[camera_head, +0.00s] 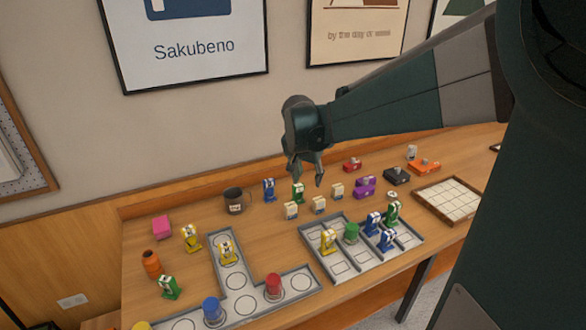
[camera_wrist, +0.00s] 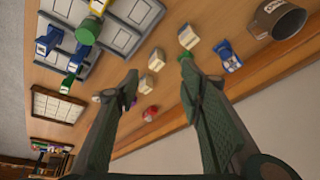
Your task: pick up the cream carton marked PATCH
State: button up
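Three small cream cartons stand on the wooden table below my gripper: a left one (camera_head: 291,210), a middle one (camera_head: 318,205) and a right one (camera_head: 337,192). In the wrist view they appear as the upper carton (camera_wrist: 188,36), the middle carton (camera_wrist: 156,59) and the lower carton (camera_wrist: 145,84). Their lettering is too small to read, so I cannot tell which is marked PATCH. My gripper (camera_head: 305,172) hangs above and behind them, apart from the table. In the wrist view its fingers (camera_wrist: 160,80) are spread with nothing held between them.
A grey divided tray (camera_head: 312,240) with several items lies in front.

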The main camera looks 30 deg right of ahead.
jog(key=w+d+f+m+g+p, duration=0.2)
jog(key=w+d+f+m, duration=0.25)
jog(key=w+d, duration=0.4)
jog(key=m+g+h+p, duration=0.1)
jog(key=m+h+p, duration=0.1)
jog(key=m+p, duration=0.15)
send_over(336, 186)
jog(key=a, duration=0.2)
notch_tip(336, 186, down, 11)
jog(key=shift+w+r+b, duration=0.15)
jog(key=shift+r+b, duration=0.05)
jog(key=shift+b, duration=0.15)
jog(key=shift+f, duration=0.1)
jog(key=shift+x, duration=1.2)
jog(key=shift+f, duration=0.15)
jog(key=shift+s+b+x, duration=0.15)
jog(key=shift+b+x, duration=0.25)
jog(key=shift+x, duration=0.85)
jog(key=shift+s+b+x, duration=0.15)
jog(key=shift+b+x, duration=0.25)
jog(key=shift+x, duration=0.8)
jog(key=shift+a+f, duration=0.1)
jog(key=shift+a, duration=0.05)
jog(key=shift+c, duration=0.6)
